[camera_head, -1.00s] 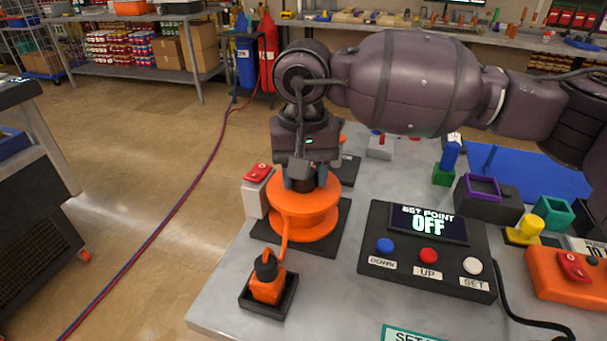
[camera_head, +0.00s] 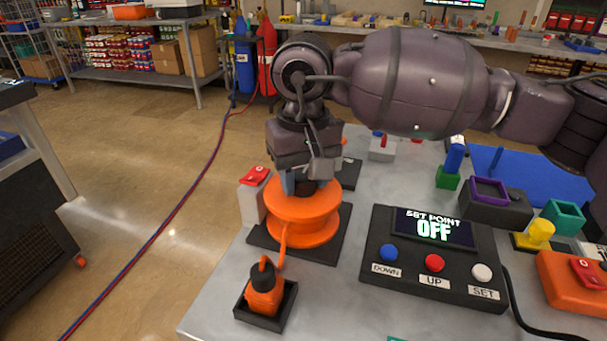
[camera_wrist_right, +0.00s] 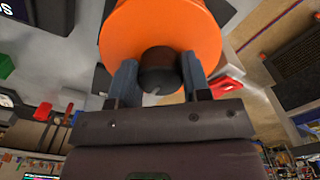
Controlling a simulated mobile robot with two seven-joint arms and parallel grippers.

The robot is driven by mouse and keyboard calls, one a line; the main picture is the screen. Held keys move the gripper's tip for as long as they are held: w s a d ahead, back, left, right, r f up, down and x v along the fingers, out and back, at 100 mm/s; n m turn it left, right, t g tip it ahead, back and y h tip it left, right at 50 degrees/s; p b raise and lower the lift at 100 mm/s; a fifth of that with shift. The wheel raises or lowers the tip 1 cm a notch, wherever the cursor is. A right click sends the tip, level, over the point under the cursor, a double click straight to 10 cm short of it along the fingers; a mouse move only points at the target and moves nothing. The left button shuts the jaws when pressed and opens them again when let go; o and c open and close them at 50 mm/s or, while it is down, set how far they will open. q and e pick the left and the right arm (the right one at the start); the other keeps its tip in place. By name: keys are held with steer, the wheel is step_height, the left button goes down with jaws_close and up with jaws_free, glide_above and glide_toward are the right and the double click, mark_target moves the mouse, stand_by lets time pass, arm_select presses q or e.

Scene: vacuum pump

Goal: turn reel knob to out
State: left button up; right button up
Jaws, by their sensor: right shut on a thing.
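The orange reel (camera_head: 302,222) stands on a dark square base (camera_head: 326,254) near the left edge of the grey table. An orange cord runs from it to an orange plug with a black cap (camera_head: 265,290) in a black tray. My right gripper (camera_head: 304,184) points down over the reel. In the right wrist view, its two fingers (camera_wrist_right: 158,82) are shut on the black reel knob (camera_wrist_right: 158,66), one on each side, above the orange disc (camera_wrist_right: 155,25). The out marking is not visible. My left gripper is not in view.
A control box (camera_head: 432,262) reading "SET POINT OFF" sits right of the reel. A grey box with a red switch (camera_head: 252,195) stands close on its left. Blue, purple, teal and yellow pieces lie further right. The front table strip between tray and control box is clear.

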mark_target(303, 176)
steer(key=o, duration=0.9)
steer(key=shift+r, duration=0.1)
steer(key=shift+c, duration=0.2)
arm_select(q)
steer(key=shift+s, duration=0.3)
arm_select(e)
steer(key=shift+o, duration=0.3)
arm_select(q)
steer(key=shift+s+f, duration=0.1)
arm_select(e)
step_height(303, 176, up, 9)
steer(key=shift+r+p, duration=0.1)
steer(key=shift+p, duration=0.5)
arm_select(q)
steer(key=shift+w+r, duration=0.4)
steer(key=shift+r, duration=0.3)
arm_select(e)
steer(key=shift+r, duration=0.75)
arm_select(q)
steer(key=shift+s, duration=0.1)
